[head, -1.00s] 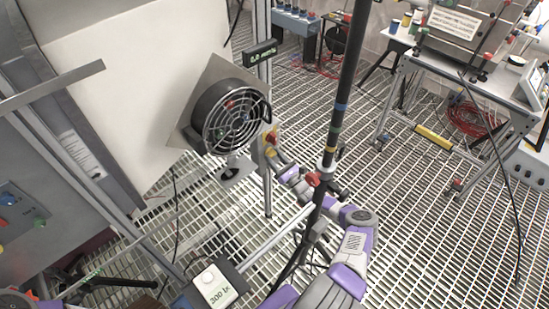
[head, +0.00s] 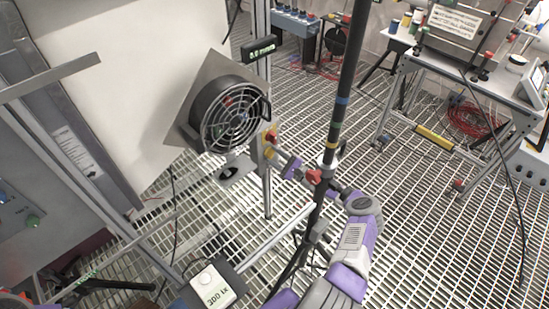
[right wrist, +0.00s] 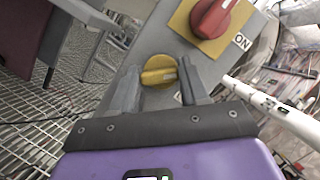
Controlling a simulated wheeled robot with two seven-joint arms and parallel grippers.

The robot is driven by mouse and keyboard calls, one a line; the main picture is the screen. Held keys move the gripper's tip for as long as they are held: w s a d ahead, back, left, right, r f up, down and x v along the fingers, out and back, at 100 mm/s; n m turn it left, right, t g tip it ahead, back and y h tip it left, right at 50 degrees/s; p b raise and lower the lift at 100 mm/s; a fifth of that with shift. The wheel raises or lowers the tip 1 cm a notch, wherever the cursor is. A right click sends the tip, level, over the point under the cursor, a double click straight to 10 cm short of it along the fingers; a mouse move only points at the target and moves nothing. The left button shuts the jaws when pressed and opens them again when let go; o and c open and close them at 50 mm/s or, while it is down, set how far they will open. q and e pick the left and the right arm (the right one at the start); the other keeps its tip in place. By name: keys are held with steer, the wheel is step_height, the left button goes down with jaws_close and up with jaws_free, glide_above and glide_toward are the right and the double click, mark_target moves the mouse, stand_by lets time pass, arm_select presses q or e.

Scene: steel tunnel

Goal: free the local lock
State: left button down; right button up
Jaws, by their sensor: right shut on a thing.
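A steel switch box stands on a post beside the fan; in the right wrist view its face carries a yellow knob (right wrist: 159,71) and a red knob (right wrist: 211,17) on a yellow plate marked ON. The yellow knob's grip bar lies nearly level across the picture. My right gripper (right wrist: 160,82) is shut on the yellow knob, one finger on each side of it. In the head view the red knob (head: 271,135) shows on the box, and my right gripper (head: 276,152) is at the box, small and partly hidden.
A round caged fan (head: 232,115) sits on a panel just left of the box. A dark banded pole (head: 341,100) stands in front of my right arm. A white meter (head: 213,287) is low at the front. A bench (head: 460,85) stands at the right; grated floor lies between.

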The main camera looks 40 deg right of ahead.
steer(key=shift+r+n+g+y+p, duration=0.15)
steer(key=shift+n+g, duration=0.5)
steer(key=shift+n, duration=1)
steer(key=shift+n+g+y+p, duration=0.15)
steer(key=shift+n+g, duration=0.45)
steer(key=shift+n, duration=1.1)
steer(key=shift+r+n+g+p, duration=0.2)
steer(key=shift+n+g, duration=0.45)
steer(key=shift+n, duration=1)
steer(key=shift+f, duration=0.15)
steer(key=o, duration=1.1)
steer(key=shift+c, duration=0.2)
steer(key=shift+d, duration=0.1)
steer(key=p+v, duration=0.1)
steer(key=v, duration=0.6)
steer(key=shift+s, duration=0.25)
steer(key=shift+d, duration=0.1)
